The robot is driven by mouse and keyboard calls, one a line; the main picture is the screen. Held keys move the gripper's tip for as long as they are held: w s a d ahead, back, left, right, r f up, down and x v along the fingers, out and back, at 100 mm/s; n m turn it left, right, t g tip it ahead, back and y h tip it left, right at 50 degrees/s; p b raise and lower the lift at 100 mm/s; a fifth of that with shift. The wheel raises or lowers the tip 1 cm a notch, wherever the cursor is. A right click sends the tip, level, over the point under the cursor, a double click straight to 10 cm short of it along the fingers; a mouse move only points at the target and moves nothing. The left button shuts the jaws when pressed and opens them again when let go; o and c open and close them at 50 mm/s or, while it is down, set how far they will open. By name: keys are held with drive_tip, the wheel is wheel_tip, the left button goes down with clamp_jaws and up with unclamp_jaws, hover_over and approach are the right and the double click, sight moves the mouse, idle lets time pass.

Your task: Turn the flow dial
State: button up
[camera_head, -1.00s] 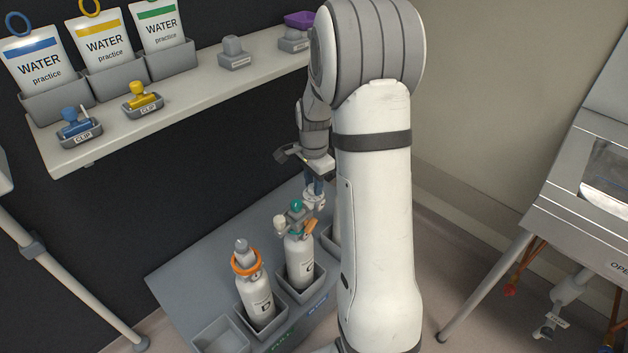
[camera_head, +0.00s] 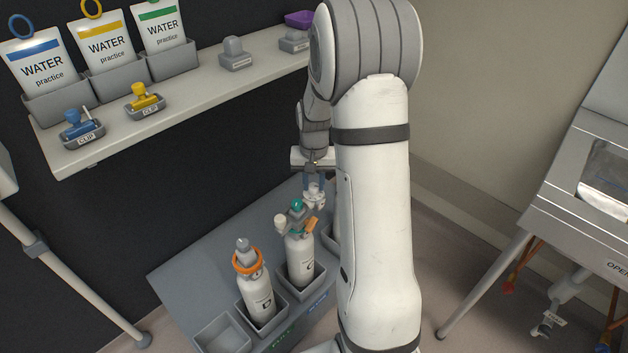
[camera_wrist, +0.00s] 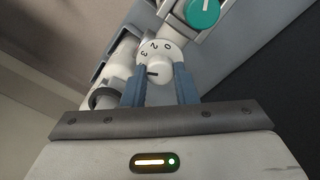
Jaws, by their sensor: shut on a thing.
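In the head view the white dial (camera_head: 314,201) sits below my gripper (camera_head: 314,182), beside the teal-knobbed bottle C. My arm hides most of what is behind the dial.
Bottle C (camera_head: 300,262) with a teal knob and bottle D (camera_head: 258,297) with an orange ring stand in grey bins. An empty bin (camera_head: 222,338) is at front left. A shelf (camera_head: 190,92) with water bags and clips is above.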

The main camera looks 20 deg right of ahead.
sight(314, 186)
drive_tip(key=shift+n, duration=1.5)
drive_tip(key=o, duration=1)
drive_tip(key=shift+r, duration=0.1)
wheel_tip(314, 186, up, 8)
drive_tip(key=shift+f+p, duration=0.25)
drive_tip(key=shift+p, duration=0.3)
drive_tip(key=shift+r, duration=0.1)
